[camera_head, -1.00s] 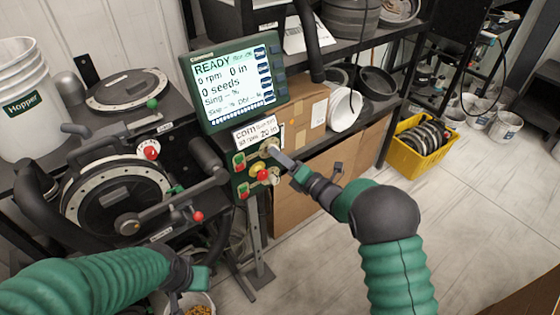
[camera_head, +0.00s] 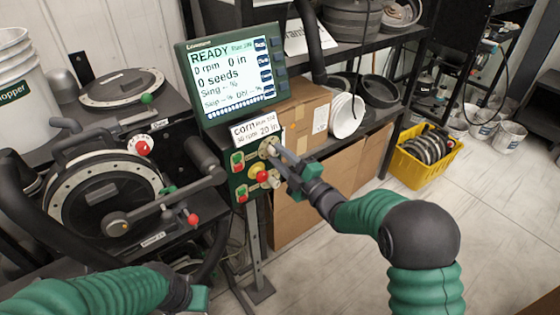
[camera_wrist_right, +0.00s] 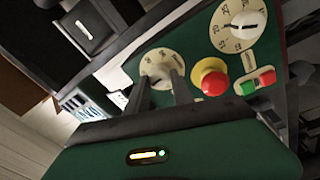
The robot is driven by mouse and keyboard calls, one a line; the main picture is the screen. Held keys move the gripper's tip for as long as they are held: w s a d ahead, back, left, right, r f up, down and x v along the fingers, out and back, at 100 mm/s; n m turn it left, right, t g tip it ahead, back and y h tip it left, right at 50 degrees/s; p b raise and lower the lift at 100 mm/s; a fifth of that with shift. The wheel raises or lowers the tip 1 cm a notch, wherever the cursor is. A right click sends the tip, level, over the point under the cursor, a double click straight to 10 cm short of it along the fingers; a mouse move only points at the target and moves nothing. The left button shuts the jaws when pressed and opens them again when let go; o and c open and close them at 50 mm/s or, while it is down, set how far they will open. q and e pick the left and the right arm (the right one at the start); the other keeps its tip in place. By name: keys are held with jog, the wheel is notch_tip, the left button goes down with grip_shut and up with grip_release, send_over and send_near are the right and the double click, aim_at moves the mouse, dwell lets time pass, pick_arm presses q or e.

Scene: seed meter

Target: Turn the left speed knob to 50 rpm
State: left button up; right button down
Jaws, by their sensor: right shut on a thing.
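The control panel (camera_head: 247,150) stands below the monitor. Its upper cream dial knob (camera_head: 268,147) is partly covered by my right gripper (camera_head: 278,156). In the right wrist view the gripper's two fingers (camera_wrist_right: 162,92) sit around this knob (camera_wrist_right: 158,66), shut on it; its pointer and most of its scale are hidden. A second cream dial (camera_wrist_right: 238,25) with numbers shows uncovered, beside a red button on a yellow base (camera_wrist_right: 210,77). The monitor (camera_head: 233,78) reads READY, 0 rpm, 0 in, 0 seeds. My left gripper (camera_head: 198,299) is at the bottom edge; its fingers cannot be made out.
A card (camera_head: 257,129) above the panel reads corn, 50 rpm, 20 in. A yellow crate (camera_head: 425,172) is on the floor at right.

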jog(key=m, duration=0.4)
jog(key=shift+f+h+b, duration=0.2)
jog(key=shift+h+b, duration=0.1)
jog(key=shift+b, duration=0.1)
jog(key=m, duration=0.4)
jog(key=shift+t+h, duration=0.3)
jog(key=m, duration=0.5)
jog(key=shift+r+h, duration=0.1)
jog(key=shift+h, duration=0.2)
jog(key=shift+s+m+h+p, duration=0.1)
jog(key=shift+m+h+p, duration=0.4)
jog(key=shift+m, duration=1.7)
jog(key=c, duration=1.5)
grip_release()
jog(key=o, duration=0.4)
jog(key=shift+y, duration=0.3)
